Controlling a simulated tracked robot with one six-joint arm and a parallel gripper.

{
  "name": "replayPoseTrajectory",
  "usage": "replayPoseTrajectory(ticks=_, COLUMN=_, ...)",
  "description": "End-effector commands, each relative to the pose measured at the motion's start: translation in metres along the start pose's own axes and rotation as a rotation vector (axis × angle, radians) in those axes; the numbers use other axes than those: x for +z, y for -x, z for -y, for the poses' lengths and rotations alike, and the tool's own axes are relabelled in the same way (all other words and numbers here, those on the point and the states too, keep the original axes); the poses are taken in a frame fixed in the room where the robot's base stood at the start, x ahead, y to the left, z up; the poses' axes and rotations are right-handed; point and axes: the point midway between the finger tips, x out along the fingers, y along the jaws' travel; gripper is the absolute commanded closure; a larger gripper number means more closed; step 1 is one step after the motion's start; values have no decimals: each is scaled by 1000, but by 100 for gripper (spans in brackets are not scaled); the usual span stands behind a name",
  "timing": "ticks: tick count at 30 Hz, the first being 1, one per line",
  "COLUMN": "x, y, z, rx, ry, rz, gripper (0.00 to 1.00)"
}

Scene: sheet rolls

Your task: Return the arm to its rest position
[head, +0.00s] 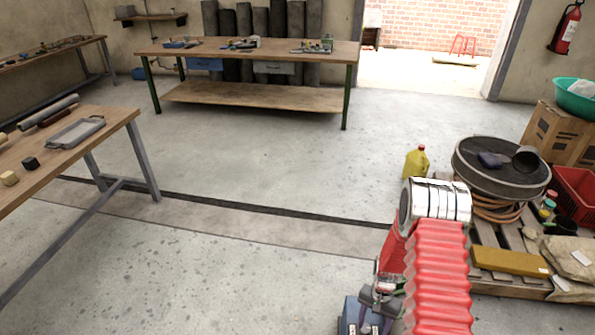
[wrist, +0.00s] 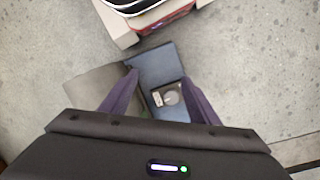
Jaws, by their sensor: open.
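My arm shows in the head view at the lower right, with a red ribbed sleeve and a silver banded joint. It is folded, with the far part coming back down beside the sleeve. My gripper (head: 375,312) is low in that view, near the bottom edge, partly hidden by the arm. In the wrist view my gripper (wrist: 160,78) has its two dark purple fingers apart, with nothing held between them. Below the fingers is a blue-grey boxy surface with a small dial plate; I cannot tell whether they touch it.
A wooden table (head: 110,130) with small items stands at left, and a workbench (head: 250,92) at the back. At right are a yellow jug (head: 417,163), a dark round drum (head: 500,180), a pallet (head: 512,284) and a red crate (head: 575,190). The middle floor is clear.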

Motion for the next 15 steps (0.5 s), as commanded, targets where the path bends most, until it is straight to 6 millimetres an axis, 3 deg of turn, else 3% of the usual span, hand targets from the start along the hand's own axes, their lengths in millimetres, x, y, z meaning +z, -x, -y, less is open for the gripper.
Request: replayPoseTrajectory(ticks=15, x=46, y=124, z=-8, rx=6, ry=192, rz=-2, gripper=45)
